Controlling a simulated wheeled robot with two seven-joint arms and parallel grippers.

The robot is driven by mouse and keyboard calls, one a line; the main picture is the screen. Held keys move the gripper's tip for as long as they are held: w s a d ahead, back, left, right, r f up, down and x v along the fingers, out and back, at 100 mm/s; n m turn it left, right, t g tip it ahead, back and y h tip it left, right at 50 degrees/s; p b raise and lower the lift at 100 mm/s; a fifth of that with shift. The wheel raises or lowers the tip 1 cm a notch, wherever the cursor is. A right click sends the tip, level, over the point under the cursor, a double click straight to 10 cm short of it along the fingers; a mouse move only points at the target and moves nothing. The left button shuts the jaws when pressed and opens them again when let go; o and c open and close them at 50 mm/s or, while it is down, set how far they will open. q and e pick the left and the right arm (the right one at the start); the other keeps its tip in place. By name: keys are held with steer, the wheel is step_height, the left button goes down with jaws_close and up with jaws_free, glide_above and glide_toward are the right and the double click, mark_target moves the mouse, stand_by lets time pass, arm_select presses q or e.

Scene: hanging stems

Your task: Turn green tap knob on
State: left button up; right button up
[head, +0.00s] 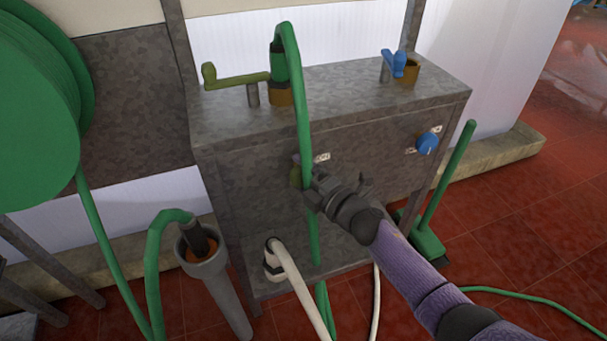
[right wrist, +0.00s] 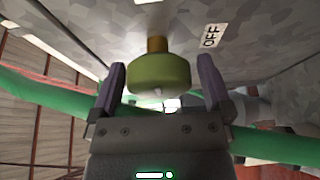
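The green tap knob (right wrist: 160,72) sits on a brass stem on the front of the grey metal cabinet. It shows between the two open fingers of my right gripper (right wrist: 165,90) in the right wrist view, with a gap on each side. In the head view the knob (head: 296,176) is partly hidden behind my right gripper (head: 312,186) and the green hose. A label reading OFF (right wrist: 211,36) is beside the knob in the right wrist view. My left gripper is not in view.
A green hose (head: 303,110) hangs down the cabinet front, close to my right gripper. A green lever (head: 235,80) and blue lever (head: 398,62) stand on top. A green broom (head: 430,240) leans at the right.

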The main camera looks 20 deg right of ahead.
steer(key=shift+s, duration=0.1)
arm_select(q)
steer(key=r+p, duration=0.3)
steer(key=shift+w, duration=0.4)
arm_select(e)
steer(key=v, duration=0.9)
steer(key=shift+s+d, duration=0.2)
steer(key=shift+s, duration=0.15)
